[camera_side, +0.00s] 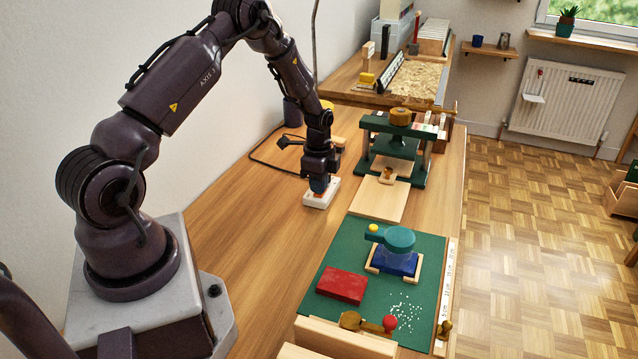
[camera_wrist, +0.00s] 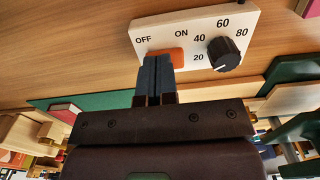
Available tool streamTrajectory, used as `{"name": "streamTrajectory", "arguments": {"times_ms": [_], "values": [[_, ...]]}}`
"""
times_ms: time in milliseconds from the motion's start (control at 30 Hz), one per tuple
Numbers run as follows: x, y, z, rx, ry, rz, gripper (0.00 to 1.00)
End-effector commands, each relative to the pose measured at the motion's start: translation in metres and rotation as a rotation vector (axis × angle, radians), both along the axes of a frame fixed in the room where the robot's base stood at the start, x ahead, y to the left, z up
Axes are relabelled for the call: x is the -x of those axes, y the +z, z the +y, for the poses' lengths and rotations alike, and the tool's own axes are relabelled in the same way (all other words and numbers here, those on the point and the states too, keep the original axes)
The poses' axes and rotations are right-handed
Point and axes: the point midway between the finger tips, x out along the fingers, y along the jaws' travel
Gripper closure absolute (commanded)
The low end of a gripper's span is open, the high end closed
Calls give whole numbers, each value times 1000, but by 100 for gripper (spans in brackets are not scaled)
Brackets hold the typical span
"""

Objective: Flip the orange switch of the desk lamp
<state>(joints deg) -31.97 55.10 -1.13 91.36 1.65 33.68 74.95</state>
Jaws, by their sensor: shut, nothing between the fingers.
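A white control box (camera_wrist: 250,30) with OFF and ON labels and numbers lies on the wooden table. It also shows in the side view (camera_side: 318,203), under the end of my arm. The orange switch (camera_wrist: 179,54) sits below the labels, beside a black dial (camera_wrist: 226,53). My gripper (camera_wrist: 157,60) is shut and empty, with its blue fingertips at the left part of the switch, hiding some of it. In the side view my gripper (camera_side: 319,187) points straight down at the box. I cannot tell whether the fingertips touch the switch or which way it is tilted.
A green press (camera_side: 420,165) stands right of the box. A green mat (camera_side: 340,258) in front holds a red block (camera_side: 342,286) and a blue block (camera_side: 395,262). A black cable (camera_side: 262,157) lies behind the box. The table left of the box is clear.

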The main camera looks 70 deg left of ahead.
Motion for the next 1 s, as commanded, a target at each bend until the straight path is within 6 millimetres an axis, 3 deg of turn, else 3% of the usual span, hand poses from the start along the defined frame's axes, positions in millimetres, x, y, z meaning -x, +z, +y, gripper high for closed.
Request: {"name": "streamTrajectory", "arguments": {"times_ms": [167,700,1000], "values": [[-1,12,1,-1,0,-3,100],[0,122,0,-1,0,-1,100],[0,140,0,1,0,1,100]]}}
